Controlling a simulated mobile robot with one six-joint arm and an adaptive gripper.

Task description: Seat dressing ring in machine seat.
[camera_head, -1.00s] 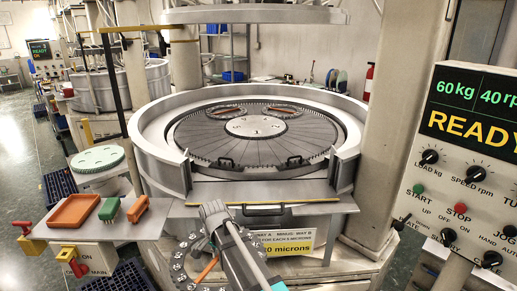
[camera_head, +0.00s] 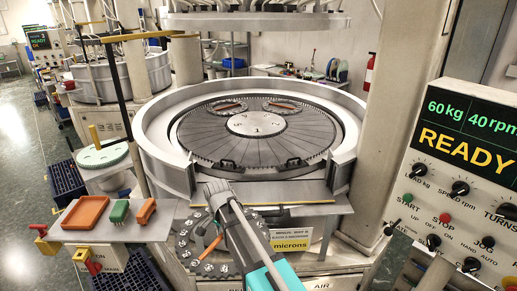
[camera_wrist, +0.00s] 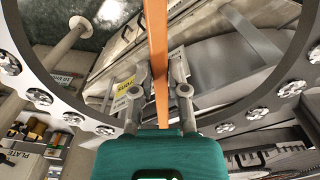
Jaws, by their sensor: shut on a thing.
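The dressing ring is a grey ring with round studs on its rim (camera_wrist: 58,108) and an orange bar (camera_wrist: 159,50) across it. My gripper (camera_wrist: 158,94) is shut on that bar; the ring surrounds the fingers in the wrist view. In the head view the ring (camera_head: 186,252) hangs in front of the machine, below its front ledge, partly hidden by my arm; the fingers are hidden there. The machine has a round slotted plate (camera_head: 205,140). Two black brackets (camera_head: 227,166) (camera_head: 294,163) stand at its front, with no ring at them. Two rings with orange bars lie at its back.
A raised grey rim (camera_head: 155,125) surrounds the plate, with a gap at the front. A side shelf (camera_head: 150,232) at left holds an orange tray (camera_head: 85,212), a green block and an orange block. The control panel (camera_head: 440,205) stands close at right. A disc hangs above the plate.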

